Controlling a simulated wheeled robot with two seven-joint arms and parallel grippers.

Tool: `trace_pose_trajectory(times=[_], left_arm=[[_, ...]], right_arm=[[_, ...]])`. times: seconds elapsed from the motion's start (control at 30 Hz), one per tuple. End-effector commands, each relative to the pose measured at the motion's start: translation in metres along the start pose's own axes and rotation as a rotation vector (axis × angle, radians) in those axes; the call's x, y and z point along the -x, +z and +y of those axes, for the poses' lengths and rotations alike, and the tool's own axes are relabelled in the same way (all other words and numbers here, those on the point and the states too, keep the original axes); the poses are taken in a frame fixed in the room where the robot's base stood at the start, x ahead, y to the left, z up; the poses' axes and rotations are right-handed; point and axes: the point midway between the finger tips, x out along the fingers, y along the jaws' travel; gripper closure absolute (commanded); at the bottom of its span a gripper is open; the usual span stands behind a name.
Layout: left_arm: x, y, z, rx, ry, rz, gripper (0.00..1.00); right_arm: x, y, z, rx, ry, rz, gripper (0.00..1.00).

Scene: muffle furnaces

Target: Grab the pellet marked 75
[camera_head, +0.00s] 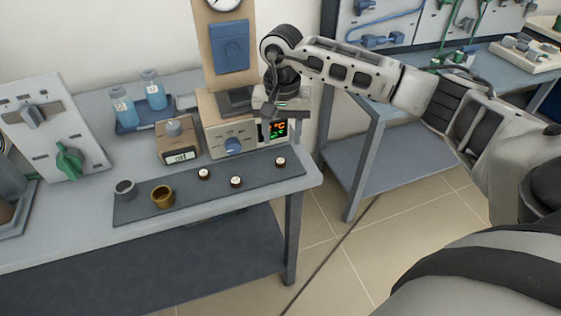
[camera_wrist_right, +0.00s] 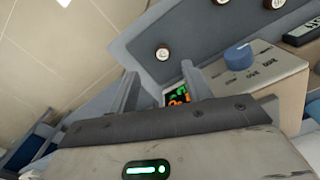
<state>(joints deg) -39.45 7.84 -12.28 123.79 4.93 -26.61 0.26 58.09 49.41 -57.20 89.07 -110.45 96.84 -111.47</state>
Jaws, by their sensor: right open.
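Three small brown pellets with white tops stand on a dark grey mat (camera_head: 180,198): one at the right (camera_head: 280,161), one in the middle (camera_head: 236,182) and one at the left (camera_head: 204,173). Their marks are too small to read, so I cannot tell which is 75. My right gripper (camera_head: 274,122) is open and empty, in front of the furnace's display and above the mat. In the right wrist view, its two fingers (camera_wrist_right: 160,78) point towards the mat, with one pellet (camera_wrist_right: 162,53) beyond them and apart from them. My left gripper is not in view.
The furnace controller with a blue knob (camera_head: 233,146) stands behind the pellets, close to my right gripper. A brass crucible (camera_head: 163,196) and a grey cup (camera_head: 125,190) stand left on the mat. A small scale (camera_head: 178,148) and blue bottles (camera_head: 154,92) are further back.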

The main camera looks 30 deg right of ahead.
Motion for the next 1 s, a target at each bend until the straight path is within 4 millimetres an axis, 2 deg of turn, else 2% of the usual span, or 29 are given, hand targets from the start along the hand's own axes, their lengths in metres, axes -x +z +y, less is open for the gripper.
trace_pose_trajectory(times=[0.1,0.27,0.6,0.87,0.9,1.0], left_arm=[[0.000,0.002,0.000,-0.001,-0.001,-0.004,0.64],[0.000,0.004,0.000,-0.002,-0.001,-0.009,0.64],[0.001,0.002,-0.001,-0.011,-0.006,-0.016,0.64],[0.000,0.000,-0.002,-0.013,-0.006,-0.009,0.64],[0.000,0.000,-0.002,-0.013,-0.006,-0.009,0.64],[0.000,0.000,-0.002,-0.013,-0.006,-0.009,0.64]], right_arm=[[-0.015,0.000,0.000,0.000,0.000,-0.001,0.51],[-0.024,0.000,-0.001,0.000,-0.001,-0.001,0.51],[-0.068,-0.004,-0.004,-0.001,-0.002,-0.002,0.51],[-0.072,-0.004,-0.004,0.000,-0.002,0.000,0.51],[-0.072,-0.004,-0.004,0.000,-0.003,0.000,0.54],[-0.072,-0.004,-0.004,0.000,-0.003,0.000,0.82]])
